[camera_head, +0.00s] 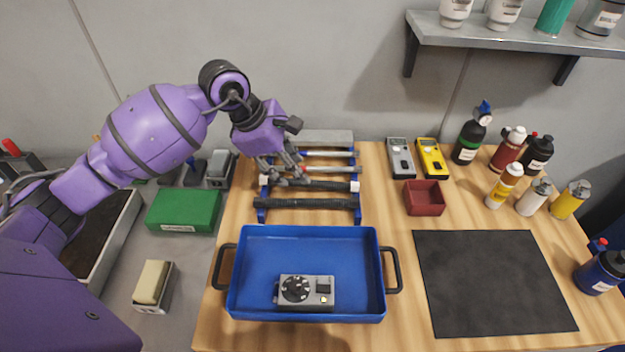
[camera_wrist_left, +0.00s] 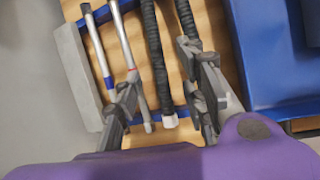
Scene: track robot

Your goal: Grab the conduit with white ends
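The conduit with white ends (camera_head: 322,185) is a black ribbed tube lying across a blue rack (camera_head: 357,212) behind the blue tray. The gripper is open, and I see no finger closed on the conduit. My right gripper is out of view.
A plain black conduit (camera_head: 305,204) lies nearer the tray, and lighter tubes (camera_head: 328,169) lie behind. The blue tray (camera_head: 240,312) holds a grey device (camera_head: 305,291). A green box (camera_head: 183,210) stands left; a red bin (camera_head: 424,198) and black mat (camera_head: 493,282) are right.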

